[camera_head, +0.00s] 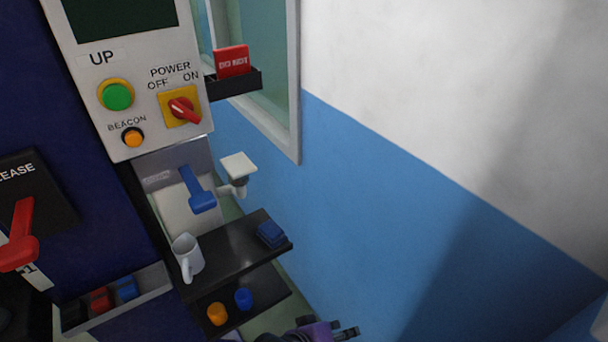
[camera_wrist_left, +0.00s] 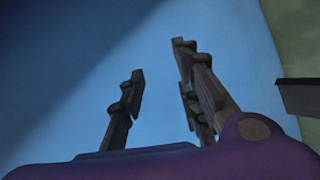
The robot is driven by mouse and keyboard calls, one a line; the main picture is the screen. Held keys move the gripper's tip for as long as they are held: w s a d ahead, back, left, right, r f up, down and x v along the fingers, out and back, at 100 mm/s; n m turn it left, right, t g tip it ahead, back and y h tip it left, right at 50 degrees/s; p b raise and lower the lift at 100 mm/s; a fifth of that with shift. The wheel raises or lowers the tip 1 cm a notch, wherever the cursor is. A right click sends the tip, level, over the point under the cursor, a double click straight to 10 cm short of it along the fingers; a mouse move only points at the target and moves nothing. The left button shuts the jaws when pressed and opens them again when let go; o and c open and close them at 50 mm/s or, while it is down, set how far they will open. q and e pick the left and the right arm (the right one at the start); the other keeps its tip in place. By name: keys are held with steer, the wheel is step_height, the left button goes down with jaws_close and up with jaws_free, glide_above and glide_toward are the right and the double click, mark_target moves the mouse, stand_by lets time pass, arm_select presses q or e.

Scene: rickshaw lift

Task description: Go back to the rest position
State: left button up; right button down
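My left gripper (camera_head: 347,329) shows at the bottom edge of the head view, purple with dark fingers pointing right, in front of the blue wall. In the left wrist view its two dark fingers (camera_wrist_left: 160,85) stand apart with nothing between them, so it is open and empty. Most of the left arm is out of frame. My right gripper is not in view.
A black shelf (camera_head: 225,257) with a white mug (camera_head: 187,258) and blue block (camera_head: 271,234) is up and left of the gripper. A control panel (camera_head: 135,110) and red lever (camera_head: 20,240) are further left.

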arm_select(q)
steer(key=s+a+f+t+y, duration=0.1)
steer(key=s+a+y, duration=0.1)
steer(key=a, duration=0.7)
steer(key=s+a+f+m+t+y, duration=0.1)
steer(key=s+a+f+y, duration=0.1)
steer(key=s+a, duration=0.3)
steer(key=s+a+f+t+y, duration=0.1)
steer(key=s+a+y, duration=0.2)
steer(key=a, duration=1)
steer(key=shift+s+f+t, duration=0.2)
steer(key=shift+s+t, duration=0.1)
steer(key=shift+s, duration=0.25)
